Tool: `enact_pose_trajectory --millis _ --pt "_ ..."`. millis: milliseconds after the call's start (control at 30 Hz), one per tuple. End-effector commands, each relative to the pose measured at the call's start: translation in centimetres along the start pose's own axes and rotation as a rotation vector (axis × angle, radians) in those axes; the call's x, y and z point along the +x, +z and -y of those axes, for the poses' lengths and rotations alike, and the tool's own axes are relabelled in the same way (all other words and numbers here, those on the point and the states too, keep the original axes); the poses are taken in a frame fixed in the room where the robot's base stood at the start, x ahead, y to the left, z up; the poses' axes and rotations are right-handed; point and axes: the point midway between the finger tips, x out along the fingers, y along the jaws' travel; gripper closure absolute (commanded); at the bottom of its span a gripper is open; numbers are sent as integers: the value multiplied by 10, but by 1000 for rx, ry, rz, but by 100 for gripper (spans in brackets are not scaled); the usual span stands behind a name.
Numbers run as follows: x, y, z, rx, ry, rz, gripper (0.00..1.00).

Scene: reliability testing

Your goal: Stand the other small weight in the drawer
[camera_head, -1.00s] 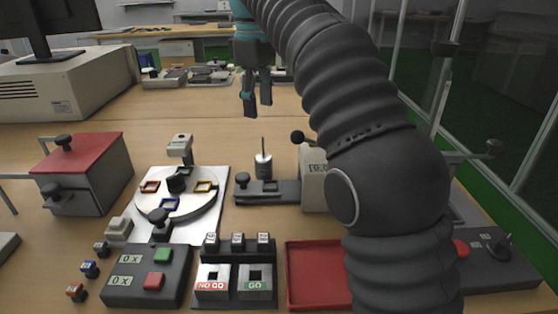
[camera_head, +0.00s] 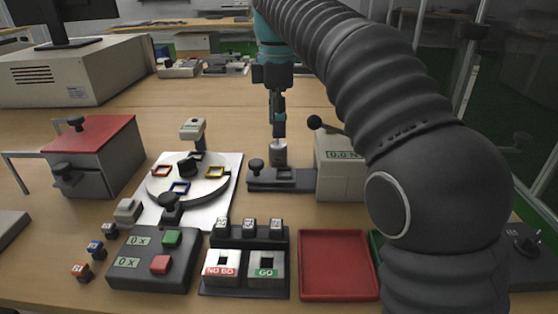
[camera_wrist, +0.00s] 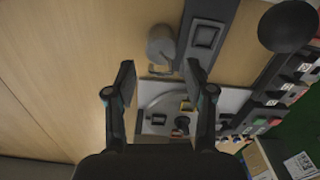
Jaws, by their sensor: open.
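A small grey cylindrical weight (camera_head: 279,154) stands upright behind the dark rail. Its thin upper rod is hidden by my gripper. My gripper (camera_head: 279,130) points down directly over it, seen nearly edge-on in the head view. In the wrist view my gripper (camera_wrist: 162,72) has its two fingers wide apart and nothing clamped. A grey rounded thing (camera_wrist: 160,42), apparently the weight, shows just beyond and between the fingertips. The grey cabinet (camera_head: 112,165) with a red top stands at the left; its knobbed front drawer (camera_head: 82,180) looks shut. I see no other weight clearly.
The dark rail (camera_head: 292,179) and gauge box (camera_head: 340,170) with a ball-ended lever are close to my gripper. A turntable (camera_head: 187,190) on a white plate lies left. A button box (camera_head: 152,260), go/no-go block and red tray (camera_head: 338,265) fill the front.

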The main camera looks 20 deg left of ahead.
Motion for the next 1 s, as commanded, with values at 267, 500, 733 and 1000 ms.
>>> enact_pose_trajectory --millis 267,500,733,1000 --pt "19 0 0 1 -1 0 46" --pt "53 1 2 1 -1 0 46" --pt "63 1 2 1 1 0 46" --pt "62 1 1 1 0 0 74"
